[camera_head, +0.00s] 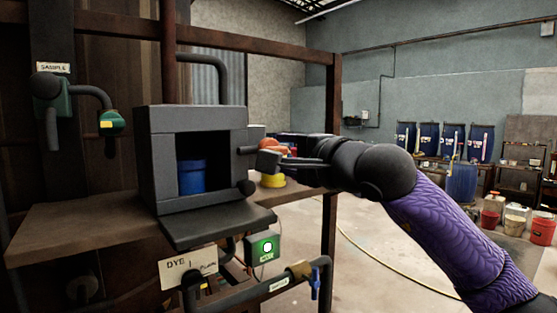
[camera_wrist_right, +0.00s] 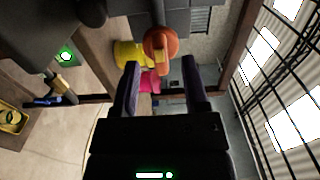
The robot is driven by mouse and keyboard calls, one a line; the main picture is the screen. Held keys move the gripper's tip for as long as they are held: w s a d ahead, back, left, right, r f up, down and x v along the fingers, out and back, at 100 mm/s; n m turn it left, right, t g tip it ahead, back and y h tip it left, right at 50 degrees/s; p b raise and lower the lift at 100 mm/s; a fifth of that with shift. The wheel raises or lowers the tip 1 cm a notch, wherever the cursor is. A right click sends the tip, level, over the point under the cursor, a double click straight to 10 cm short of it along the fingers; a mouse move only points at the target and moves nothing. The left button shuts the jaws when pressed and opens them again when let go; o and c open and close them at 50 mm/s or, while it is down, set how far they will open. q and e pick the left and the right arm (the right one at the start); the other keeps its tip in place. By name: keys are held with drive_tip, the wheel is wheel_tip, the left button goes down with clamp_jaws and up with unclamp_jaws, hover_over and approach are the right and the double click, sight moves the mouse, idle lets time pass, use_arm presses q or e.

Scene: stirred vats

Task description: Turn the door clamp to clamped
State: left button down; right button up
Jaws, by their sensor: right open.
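A grey box (camera_head: 168,165) stands on a brown shelf with its front open, a dark flap (camera_head: 215,228) lowered before it and a blue container (camera_head: 193,177) inside. An orange-red knob (camera_head: 275,147), which looks like the door clamp handle, sits at the box's right side. It also shows in the right wrist view (camera_wrist_right: 160,42), just beyond the fingertips. My right gripper (camera_head: 290,158) comes in from the right, its fingers close to the knob. In the wrist view its jaws (camera_wrist_right: 162,68) are apart with nothing gripped. My left gripper is not in view.
A yellow container (camera_head: 271,180) stands behind the fingers on the shelf (camera_head: 75,225). A green-lit switch box (camera_head: 263,248) and a pipe with a blue-handled valve (camera_head: 314,282) are below. A rusty post (camera_head: 330,120) rises near my right wrist.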

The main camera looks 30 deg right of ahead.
drive_tip(key=s+b, duration=0.2)
drive_tip(key=s, duration=0.5)
drive_tip(key=shift+s+d+b, duration=0.15)
drive_tip(key=shift+d+b, duration=0.15)
drive_tip(key=shift+b, duration=0.05)
